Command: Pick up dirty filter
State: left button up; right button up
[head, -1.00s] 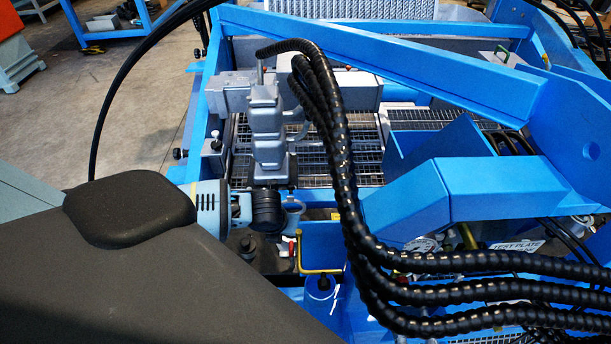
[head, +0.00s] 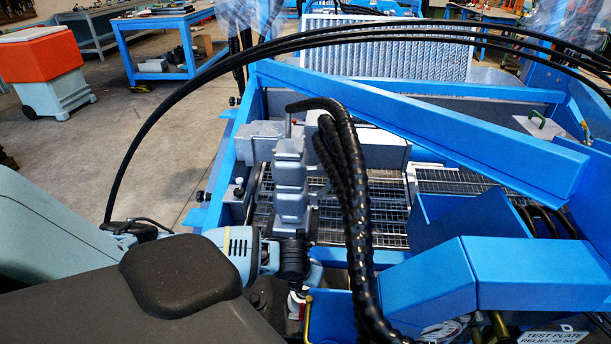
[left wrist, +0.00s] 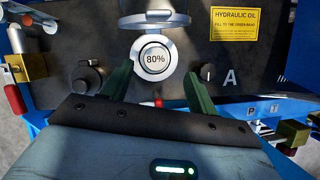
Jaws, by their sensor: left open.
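In the left wrist view my left gripper (left wrist: 158,72) is open, its two green fingers spread apart. I cannot identify a dirty filter for certain in either view. In the head view my left arm hides the spot where its gripper is. My right gripper is not in view.
A yellow hydraulic oil label (left wrist: 246,23) and black knobs flank the round piece. A red-tipped brass fitting (left wrist: 30,66) is at the left. In the head view, black hoses (head: 358,210) and a blue frame (head: 430,125) crowd the area. Open floor (head: 150,150) lies left.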

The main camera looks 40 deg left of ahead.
aim_at(305, 293)
pick_arm(q)
jog(key=x, duration=0.3)
jog(key=shift+s+a+f, duration=0.2)
jog(key=shift+s+f, duration=0.05)
jog(key=shift+f, duration=0.2)
jog(key=shift+w+a+f+b, duration=0.1)
jog(key=shift+w+f+b, duration=0.2)
jog(key=shift+f, duration=0.15)
jog(key=shift+c, duration=0.3)
grip_shut()
